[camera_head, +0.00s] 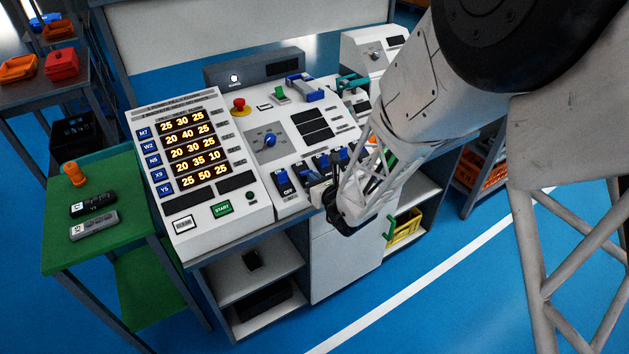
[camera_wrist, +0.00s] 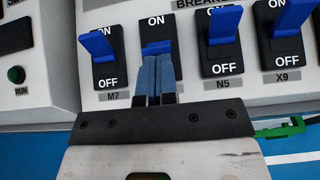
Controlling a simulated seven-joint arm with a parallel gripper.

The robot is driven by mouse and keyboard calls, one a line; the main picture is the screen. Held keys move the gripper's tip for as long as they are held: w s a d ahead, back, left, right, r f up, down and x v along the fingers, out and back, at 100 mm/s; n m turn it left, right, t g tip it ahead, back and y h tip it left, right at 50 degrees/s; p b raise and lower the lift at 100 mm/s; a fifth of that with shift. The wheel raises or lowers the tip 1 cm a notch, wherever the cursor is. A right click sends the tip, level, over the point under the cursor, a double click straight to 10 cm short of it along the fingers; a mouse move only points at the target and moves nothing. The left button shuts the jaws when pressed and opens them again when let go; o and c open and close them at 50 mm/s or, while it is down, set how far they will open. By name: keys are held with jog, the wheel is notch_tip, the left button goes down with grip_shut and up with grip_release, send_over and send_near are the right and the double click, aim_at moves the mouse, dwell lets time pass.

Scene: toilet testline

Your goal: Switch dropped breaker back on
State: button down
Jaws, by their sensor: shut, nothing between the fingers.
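The breaker row shows in the wrist view as blue levers on black plates marked ON above and OFF below. The M7 lever (camera_wrist: 98,43), N5 lever (camera_wrist: 224,24) and X9 lever (camera_wrist: 291,17) stick out near their ON ends. Between M7 and N5, another blue lever (camera_wrist: 158,47) looks shorter and flatter; its OFF mark and label are hidden by my gripper (camera_wrist: 155,62). My gripper is shut and empty, its fingertips right at this lever's lower edge; I cannot tell whether they touch. In the head view, my gripper (camera_head: 324,190) is at the console's front edge by the breakers (camera_head: 284,176).
The console has a lit number display (camera_head: 187,148), a green START button (camera_head: 222,209) and a red emergency knob (camera_head: 239,104). A green side table (camera_head: 110,250) stands left. In the wrist view, a green handle (camera_wrist: 280,128) lies right of my gripper.

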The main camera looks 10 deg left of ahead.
jog(key=shift+w+a+r+g+h, duration=0.15)
jog(key=shift+r+g+h, duration=0.25)
jog(key=shift+g+h, duration=0.15)
jog(key=shift+w+a+r+g+h, duration=0.15)
jog(key=shift+r+g+h, duration=0.2)
jog(key=shift+g+h, duration=0.2)
jog(key=shift+w+a+r+g+h, duration=0.15)
jog(key=shift+r+g+h, duration=0.1)
jog(key=shift+g+h, duration=0.25)
jog(key=shift+w+a+r+g+h, duration=0.1)
jog(key=shift+r+g+h, duration=0.1)
jog(key=shift+g+h, duration=0.3)
jog(key=shift+w+a+r, duration=0.15)
jog(key=shift+r, duration=0.35)
jog(key=shift+r, duration=0.45)
jog(key=shift+r, duration=0.15)
jog(key=r+v, duration=0.1)
jog(key=v, duration=0.9)
jog(key=shift+w+a, duration=0.3)
jog(key=shift+f, duration=0.1)
